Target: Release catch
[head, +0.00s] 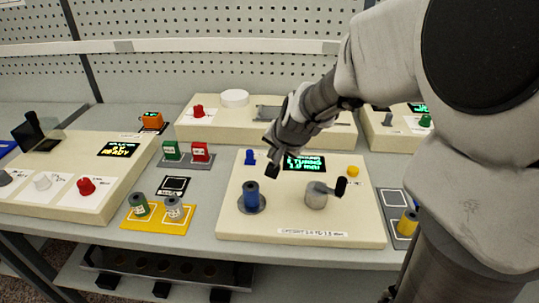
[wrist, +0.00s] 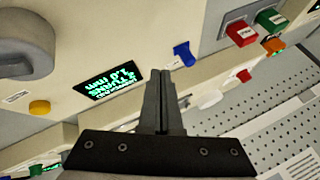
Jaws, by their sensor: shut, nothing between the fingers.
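A small blue catch-like piece (head: 250,157) stands at the back left of the cream winding unit (head: 350,229), left of its lit display (head: 305,163). In the wrist view the blue piece (wrist: 184,53) lies just right of and beyond my fingertips. My gripper (head: 272,170) hangs above the unit between the blue piece and the display. Its fingers (wrist: 161,74) are shut together and empty. I see a gap between gripper and blue piece in the head view; contact is not shown. A blue spool (head: 251,196) sits on the spindle at the front left.
A grey crank (head: 317,195) with a black handle and a yellow button (head: 353,170) are on the same unit. Red and green blocks (head: 187,153) stand to its left. A yellow tray (head: 157,222) holds two spools. My arm covers the back right.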

